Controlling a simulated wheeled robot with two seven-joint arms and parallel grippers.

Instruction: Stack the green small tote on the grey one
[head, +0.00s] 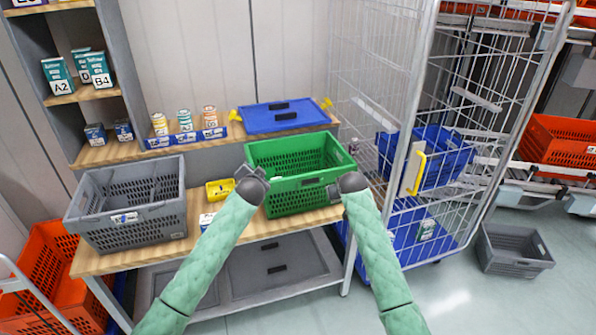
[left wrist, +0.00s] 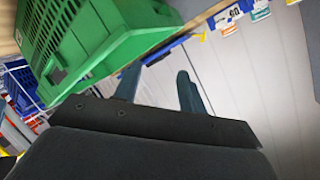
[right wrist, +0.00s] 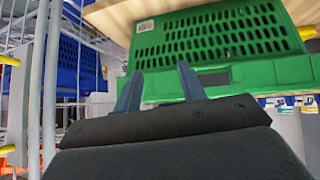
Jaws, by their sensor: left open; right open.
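The green tote (head: 297,200) stands upright on the wooden bench, right of centre in the head view. The grey tote (head: 130,222) stands upright on the bench's left end, with a gap between the two. My left gripper (head: 252,182) is open at the green tote's left front side. My right gripper (head: 340,190) is open at its front right. In the left wrist view the green tote (left wrist: 85,35) is beside the open fingers. In the right wrist view the green tote (right wrist: 215,45) is just beyond the open fingers. I cannot tell whether any finger touches it.
A small yellow bin (head: 219,190) sits between the totes. A blue lid (head: 285,117) and several cans stand on the raised shelf behind. Orange totes (head: 55,275) are at lower left.

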